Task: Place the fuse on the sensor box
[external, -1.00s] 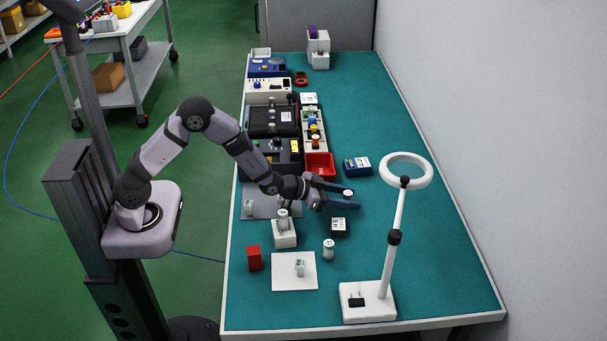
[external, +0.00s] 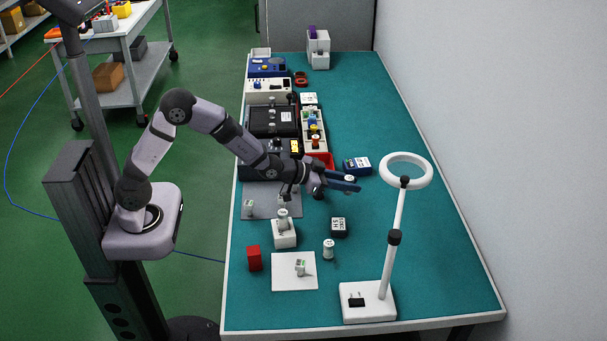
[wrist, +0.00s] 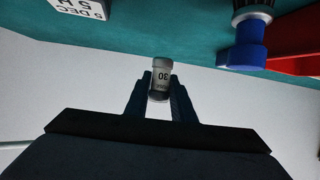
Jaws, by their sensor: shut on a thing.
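My gripper (external: 350,183) is shut on the fuse, a small pale cylinder marked 30 with a dark end. The fuse (wrist: 160,80) sits between the two fingertips in the wrist view, held above the bench. No label reads as sensor box, so I cannot tell which box it is. A blue box with a white label (external: 357,165) lies just beyond my gripper.
A red tray (external: 322,157) is partly hidden behind my wrist. A white ring lamp (external: 394,215) stands to the right. A white block with a cylinder on it (external: 284,239), a separate small cylinder (external: 328,249) and a red block (external: 254,258) are nearer the front.

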